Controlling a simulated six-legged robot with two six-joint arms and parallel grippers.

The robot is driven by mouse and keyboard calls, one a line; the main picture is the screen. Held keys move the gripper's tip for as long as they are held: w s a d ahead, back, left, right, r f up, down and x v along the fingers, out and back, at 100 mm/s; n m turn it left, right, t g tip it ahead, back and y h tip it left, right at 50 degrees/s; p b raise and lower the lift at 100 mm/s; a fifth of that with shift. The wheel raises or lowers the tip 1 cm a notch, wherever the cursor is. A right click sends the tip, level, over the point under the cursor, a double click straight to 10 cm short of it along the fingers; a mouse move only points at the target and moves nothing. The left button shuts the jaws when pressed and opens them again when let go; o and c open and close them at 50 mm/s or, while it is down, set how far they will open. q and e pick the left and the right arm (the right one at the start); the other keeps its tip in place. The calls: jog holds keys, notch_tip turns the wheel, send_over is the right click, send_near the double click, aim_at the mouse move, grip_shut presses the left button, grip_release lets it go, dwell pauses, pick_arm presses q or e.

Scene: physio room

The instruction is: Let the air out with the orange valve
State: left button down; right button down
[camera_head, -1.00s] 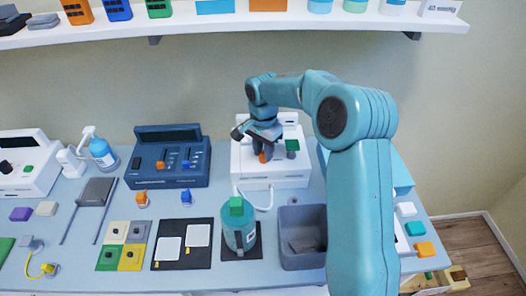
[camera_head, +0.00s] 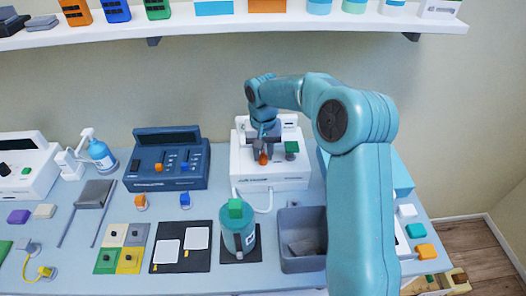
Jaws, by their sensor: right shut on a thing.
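The orange valve (camera_head: 263,159) stands on the front of a white machine (camera_head: 272,183) at the back of the table. My right gripper (camera_head: 263,152) is at the valve, its fingers shut around the valve's upper part; the orange shows below the fingers. A green block-like control (camera_head: 291,147) sits just to the right on the same machine. A white hose (camera_head: 264,206) runs from the machine's front toward a teal canister with a green top (camera_head: 238,228). My left gripper is not in view.
A grey bin (camera_head: 290,262) stands right of the canister. A dark blue console (camera_head: 166,160) with orange and blue sliders is to the left. A spray bottle (camera_head: 101,152) and a white device (camera_head: 25,170) are further left. A shelf (camera_head: 230,22) runs above.

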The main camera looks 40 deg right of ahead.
aim_at(263, 153)
jog(key=shift+w+d+r, duration=0.1)
jog(key=shift+d+r, duration=0.05)
jog(key=shift+r, duration=0.1)
jog(key=c, duration=1.2)
grip_release()
jog(key=shift+f, duration=0.1)
notch_tip(263, 153, up, 8)
jog(key=shift+f+b, duration=0.25)
jog(key=shift+b, duration=0.1)
jog(key=shift+s, duration=0.2)
